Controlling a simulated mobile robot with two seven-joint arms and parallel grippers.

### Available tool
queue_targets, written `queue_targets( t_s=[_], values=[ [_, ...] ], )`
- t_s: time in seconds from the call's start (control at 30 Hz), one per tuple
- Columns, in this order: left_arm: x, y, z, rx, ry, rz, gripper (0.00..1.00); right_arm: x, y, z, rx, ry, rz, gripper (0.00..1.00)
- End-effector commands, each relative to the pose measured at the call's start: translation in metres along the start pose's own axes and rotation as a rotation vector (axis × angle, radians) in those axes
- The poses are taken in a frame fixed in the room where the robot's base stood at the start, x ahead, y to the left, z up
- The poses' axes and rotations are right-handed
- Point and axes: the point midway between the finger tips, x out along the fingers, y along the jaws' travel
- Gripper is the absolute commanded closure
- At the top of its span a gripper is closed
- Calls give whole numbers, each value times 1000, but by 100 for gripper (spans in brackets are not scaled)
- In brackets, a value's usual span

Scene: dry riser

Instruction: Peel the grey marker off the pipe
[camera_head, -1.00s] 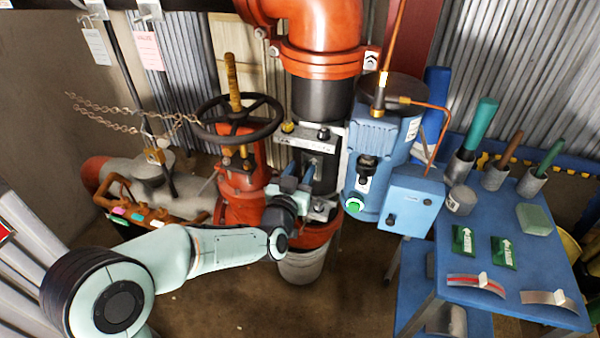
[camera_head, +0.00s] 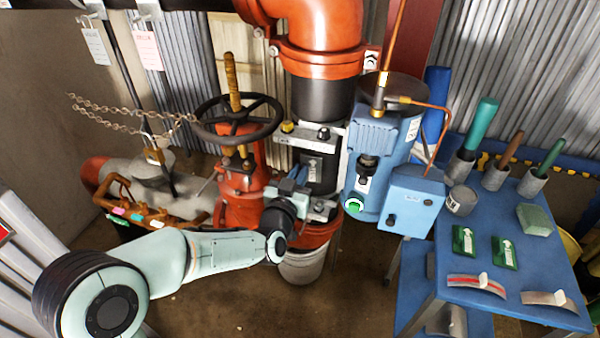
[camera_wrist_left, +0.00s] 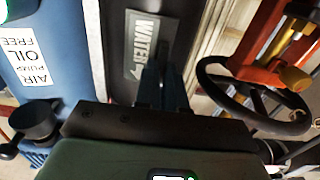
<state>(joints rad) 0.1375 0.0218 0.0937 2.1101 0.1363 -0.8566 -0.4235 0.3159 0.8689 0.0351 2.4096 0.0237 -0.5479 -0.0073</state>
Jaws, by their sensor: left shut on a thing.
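The grey marker (camera_head: 316,168), lettered WATER with an arrow, lies on the black pipe section (camera_head: 322,100) between orange-red fittings. In the left wrist view the marker (camera_wrist_left: 150,45) runs along the dark pipe, and its near end is partly hidden by my fingers. My left gripper (camera_head: 297,175) is at the marker's left side in the head view. Its fingers (camera_wrist_left: 163,88) are close together and shut at the marker's edge. The exact grip is too small to make out. My right gripper is not in view.
A red valve with a black handwheel (camera_head: 238,118) stands close on the left. A blue pump (camera_head: 375,145) stands close on the right. A blue table (camera_head: 480,245) holds green arrow markers (camera_head: 463,240), curved strips and cups. A bucket (camera_head: 302,265) is below the pipe.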

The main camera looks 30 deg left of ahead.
Motion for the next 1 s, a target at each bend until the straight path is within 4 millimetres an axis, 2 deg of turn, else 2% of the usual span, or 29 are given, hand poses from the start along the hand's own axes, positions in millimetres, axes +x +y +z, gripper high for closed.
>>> queue_targets(
  t_s=[0.27, 1.0],
  values=[
    [-10, 0, 1, 0, -2, 1, 100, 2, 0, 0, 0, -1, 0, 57],
    [-70, 0, 0, 0, 0, 1, 100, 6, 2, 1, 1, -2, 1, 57]
  ],
)
